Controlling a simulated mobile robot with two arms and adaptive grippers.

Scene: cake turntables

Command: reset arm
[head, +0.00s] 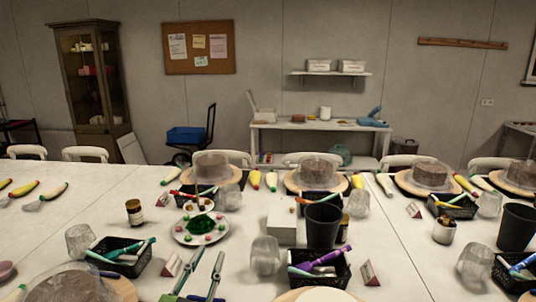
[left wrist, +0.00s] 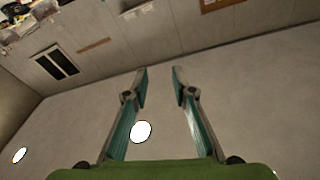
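My left gripper (head: 208,254) shows at the bottom of the head view, its two fingers pointing up and apart with nothing between them. In the left wrist view its teal-sided fingers (left wrist: 160,78) are also spread and empty, with bare wall and ceiling behind them. My right gripper is in neither view. The white table (head: 90,222) carries the cake stations; in the head view the left gripper appears in front of its near part, below a plate with green icing (head: 200,228).
Near the gripper are a black basket of tools (head: 118,257), another basket (head: 320,270), a clear cup (head: 265,256) and a black tumbler (head: 323,225). Cakes on turntables (head: 320,174) line the far side. A domed cake (head: 72,284) is at lower left. The table's left middle is fairly clear.

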